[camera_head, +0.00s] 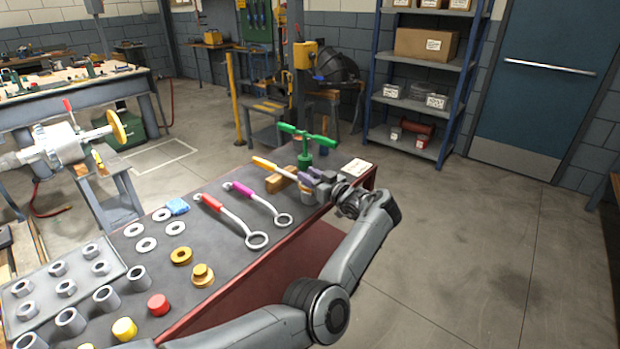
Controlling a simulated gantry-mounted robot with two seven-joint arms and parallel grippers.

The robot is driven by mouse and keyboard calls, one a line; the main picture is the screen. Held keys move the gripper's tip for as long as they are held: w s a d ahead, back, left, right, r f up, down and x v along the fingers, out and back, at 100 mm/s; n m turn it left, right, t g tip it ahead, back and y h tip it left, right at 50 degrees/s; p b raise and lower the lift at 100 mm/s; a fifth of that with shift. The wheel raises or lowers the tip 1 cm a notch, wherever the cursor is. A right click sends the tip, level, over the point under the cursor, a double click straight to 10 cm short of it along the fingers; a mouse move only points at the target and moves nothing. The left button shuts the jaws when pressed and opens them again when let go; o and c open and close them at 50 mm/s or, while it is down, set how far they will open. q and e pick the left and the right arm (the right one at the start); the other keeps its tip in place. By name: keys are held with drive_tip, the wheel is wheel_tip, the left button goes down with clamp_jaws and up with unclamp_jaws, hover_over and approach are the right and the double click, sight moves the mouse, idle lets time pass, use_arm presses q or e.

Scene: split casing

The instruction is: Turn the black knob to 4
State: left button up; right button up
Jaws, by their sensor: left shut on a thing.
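My left gripper (310,178) is over the far right end of the dark workbench (215,225), its arm reaching across the near side. Its jaws are closed at the lower end of an orange-handled tool (265,164) that lies by the wooden blocks (280,181). The exact grip is small and partly hidden by the fingers. I cannot make out a black knob or any number marks. My right gripper is out of view.
A green T-handled tool (305,146) stands just behind the gripper, with a pale box (356,168) to the right. Red (225,215) and purple (255,200) wrenches lie left. A pale casing with a yellow disc (117,126) stands at far left.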

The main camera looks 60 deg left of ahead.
use_arm(q)
drive_tip(key=o, duration=1)
drive_tip(key=shift+c, duration=0.2)
drive_tip(key=shift+w+d, duration=0.1)
drive_tip(key=shift+d, duration=0.45)
drive_tip(key=w+d+p, duration=0.1)
drive_tip(key=d, duration=0.8)
drive_tip(key=shift+w+d, duration=0.3)
drive_tip(key=shift+w, duration=0.1)
drive_tip(key=shift+r, duration=0.1)
